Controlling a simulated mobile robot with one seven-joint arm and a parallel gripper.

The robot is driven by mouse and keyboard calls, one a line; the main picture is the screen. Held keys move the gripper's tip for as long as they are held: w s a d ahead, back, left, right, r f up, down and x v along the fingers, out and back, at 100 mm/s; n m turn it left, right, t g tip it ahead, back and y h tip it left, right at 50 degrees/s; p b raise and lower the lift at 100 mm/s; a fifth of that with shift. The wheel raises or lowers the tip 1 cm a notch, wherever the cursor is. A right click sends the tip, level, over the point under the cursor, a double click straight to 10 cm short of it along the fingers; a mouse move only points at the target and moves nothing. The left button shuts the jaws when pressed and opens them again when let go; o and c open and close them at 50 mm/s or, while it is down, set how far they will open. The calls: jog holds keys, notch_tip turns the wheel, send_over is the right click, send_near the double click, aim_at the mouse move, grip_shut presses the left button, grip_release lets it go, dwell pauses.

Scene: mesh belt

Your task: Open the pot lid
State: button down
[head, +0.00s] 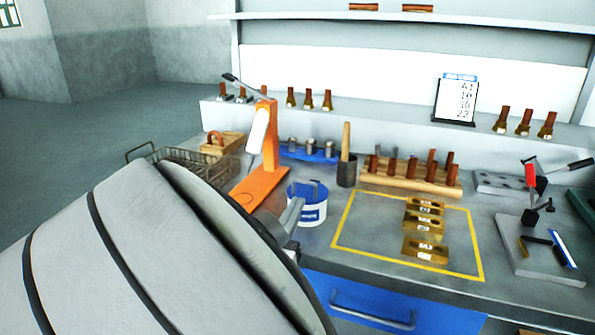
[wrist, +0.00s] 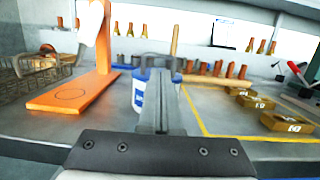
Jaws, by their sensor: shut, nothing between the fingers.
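The pot (head: 313,214) is a small white tub with a blue label, standing on the grey bench just right of the orange stand. Its blue lid (head: 300,189) is on top, with a grey handle (head: 316,186) standing up. In the wrist view the pot (wrist: 139,93) is straight ahead, its middle covered by my fingers. My gripper (head: 297,206) is at the pot's near left side in the head view, and its fingers are shut with nothing between them. In the wrist view the gripper (wrist: 160,72) points at the pot. Whether the fingertips touch it I cannot tell.
An orange stand (head: 262,180) is close on the left, with a wire basket (head: 190,158) beyond it. A dark cup with a wooden handle (head: 346,170) is behind the pot. Brass blocks (head: 425,248) lie inside a yellow outline on the right. A blue drawer (head: 375,300) is below.

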jog(key=shift+b+x, duration=0.3)
jog(key=shift+x, duration=1.25)
jog(key=shift+r+p, duration=0.2)
jog(key=shift+p, duration=0.2)
jog(key=shift+r+p, duration=0.15)
jog(key=shift+p, duration=0.5)
